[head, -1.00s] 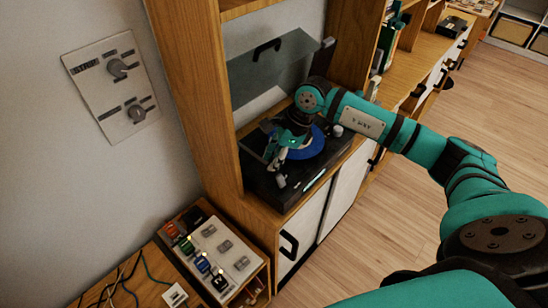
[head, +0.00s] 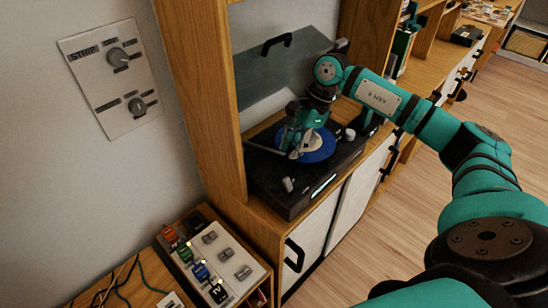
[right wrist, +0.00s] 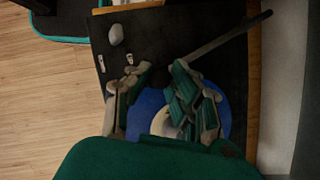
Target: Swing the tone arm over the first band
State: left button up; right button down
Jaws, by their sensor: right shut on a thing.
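A black turntable (head: 284,198) sits in a wooden cabinet recess, its clear lid (head: 275,70) raised. A blue record (head: 323,152) with a pale centre label lies on it; the record (right wrist: 150,103) also shows in the right wrist view. The thin grey tone arm (head: 262,147) runs from the turntable's left side to my right gripper (head: 293,152). In the right wrist view the tone arm (right wrist: 235,35) slants in from the upper right to the fingers (right wrist: 160,78). That gripper is shut on it above the record; the fingers hide its end. My left gripper is out of view.
A wall panel (head: 112,80) with two knobs is at the left. A box with coloured plugs and switches (head: 215,258) stands in front of the cabinet, with loose cables beside it. A round knob (right wrist: 116,34) stands on the turntable deck. Open wooden floor lies to the right.

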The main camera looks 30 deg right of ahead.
jog(key=shift+w+d+n+b, duration=0.45)
jog(key=shift+w+d+n, duration=0.3)
jog(key=shift+d+n, duration=0.1)
jog(key=c, duration=1.2)
grip_release()
jog(key=shift+g, duration=0.3)
jog(key=shift+o, duration=0.2)
jog(key=v, duration=1.2)
jog(key=shift+s, duration=0.1)
